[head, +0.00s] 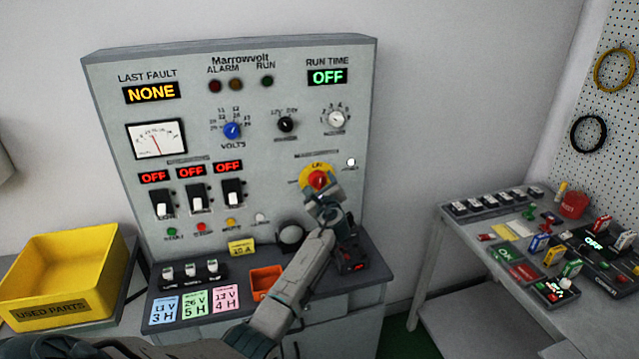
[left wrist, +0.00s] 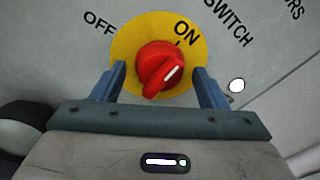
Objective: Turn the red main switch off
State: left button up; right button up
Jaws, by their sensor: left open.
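The red main switch (head: 318,179) is a round knob on a yellow disc (head: 307,170), low on the right of the grey panel. In the left wrist view the red knob (left wrist: 160,66) has a white mark slanting up and right, roughly toward the ON label (left wrist: 187,34). The OFF label (left wrist: 100,23) is at the upper left of the disc. My left gripper (head: 320,188) is in front of the switch. Its two blue fingers (left wrist: 161,82) are open, one on each side of the knob, with visible gaps. My right gripper is not in view.
The grey panel (head: 270,100) carries dials, displays and rocker switches. Below it, the bench holds coloured cards (head: 195,304) and an orange bin (head: 265,281). A yellow used-parts bin (head: 60,275) is at left. A cluttered table (head: 480,238) is at right.

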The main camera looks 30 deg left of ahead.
pick_arm(q)
jog(key=shift+w+a, duration=0.2)
